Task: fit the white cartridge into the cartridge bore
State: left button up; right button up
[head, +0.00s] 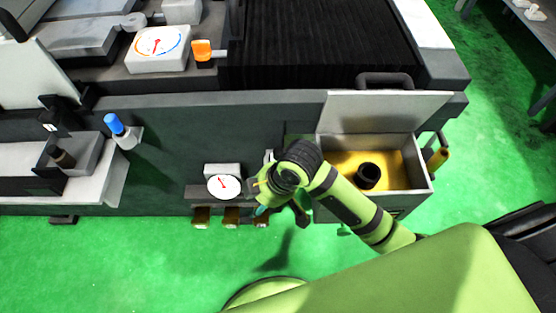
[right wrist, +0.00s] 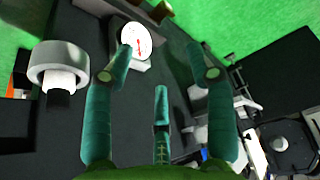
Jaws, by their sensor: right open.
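My right gripper (head: 264,205) is at the machine's front, right of the lower dial gauge, and mostly hidden by my own wrist in the head view. In the right wrist view its teal fingers (right wrist: 160,75) are spread, with nothing between them. A thick pale grey ring (right wrist: 57,58) stands out from the dark machine face at the left of that view, beside the fingers and apart from them. A white cylindrical piece (right wrist: 61,80) with a dark end shows at the ring; I cannot tell if it is the cartridge or how deep it sits. My left gripper is not in view.
The lower dial gauge (head: 224,186) is close to the gripper. An open metal tray (head: 425,178) with yellow liquid and a black cylinder (head: 368,175) stands to the right. A blue-capped part (head: 114,124) is at left. Green floor (head: 150,270) lies free in front.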

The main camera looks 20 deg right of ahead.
jog(key=w+r+n+g+h, duration=0.2)
jog(key=w+n, duration=0.3)
notch_tip(320, 180, up, 4)
jog(key=r+n+h, duration=0.1)
jog(key=n+h, duration=0.1)
jog(key=n, duration=0.1)
send_over(278, 151)
jog(key=shift+s+a+f+g, duration=0.2)
jog(key=shift+s+f+g, duration=0.1)
jog(key=shift+s, duration=0.1)
jog(key=shift+w+d, duration=0.1)
jog(key=shift+d, duration=0.1)
jog(key=f, duration=0.6)
jog(key=shift+w+f+p, duration=0.3)
jog(key=shift+f+p, duration=0.05)
jog(key=shift+p, duration=0.05)
jog(key=shift+c, duration=0.4)
grip_shut()
